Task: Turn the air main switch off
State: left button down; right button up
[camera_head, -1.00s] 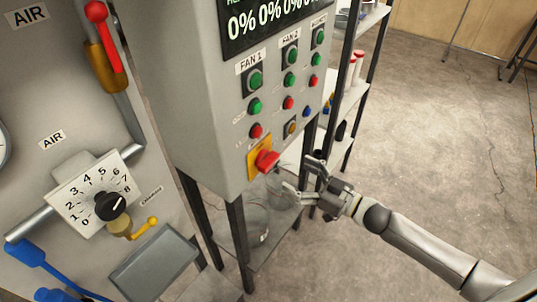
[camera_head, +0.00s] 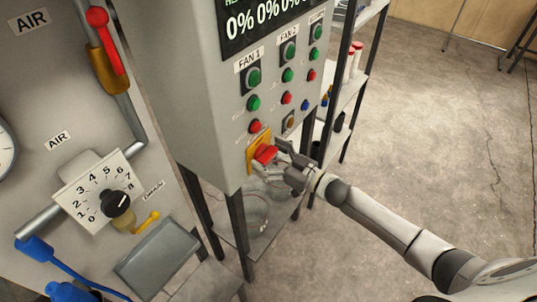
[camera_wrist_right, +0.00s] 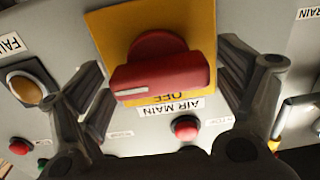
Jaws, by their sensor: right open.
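The air main switch is a red rotary knob (camera_head: 265,153) on a yellow plate (camera_head: 252,160) at the lower corner of the grey control box. In the right wrist view the red knob (camera_wrist_right: 160,70) is large and central, its bar lying roughly crosswise, with "AIR MAIN" and "OFF" lettering beside it. My right gripper (camera_head: 268,160) is open at the knob. In the wrist view its two fingers (camera_wrist_right: 165,85) stand on either side of the knob, with gaps visible between them and it. My left gripper is not in view.
The control box (camera_head: 190,90) carries several green and red buttons and a percent display (camera_head: 262,22). At left are a dial (camera_head: 100,195), a red-handled valve (camera_head: 105,40) and blue hoses (camera_head: 35,250). A shelf rack (camera_head: 345,100) stands behind. Open floor lies to the right.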

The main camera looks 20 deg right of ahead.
jog(key=c, duration=1)
jog(key=n+b, duration=0.1)
jog(key=n, duration=0.3)
jog(key=shift+s+a+f+n+b, duration=0.1)
jog(key=shift+n+b, duration=0.25)
jog(key=shift+n, duration=0.05)
jog(key=n+b, duration=0.1)
jog(key=n, duration=0.3)
jog(key=shift+f+n+b, duration=0.1)
jog(key=shift+n+b, duration=0.2)
jog(key=shift+b, duration=0.1)
jog(key=n+b, duration=0.2)
jog(key=n, duration=0.3)
jog(key=shift+s+a+f, duration=0.1)
jog(key=shift+f, duration=0.05)
jog(key=shift+n+b, duration=0.9)
jog(key=shift+n, duration=0.8)
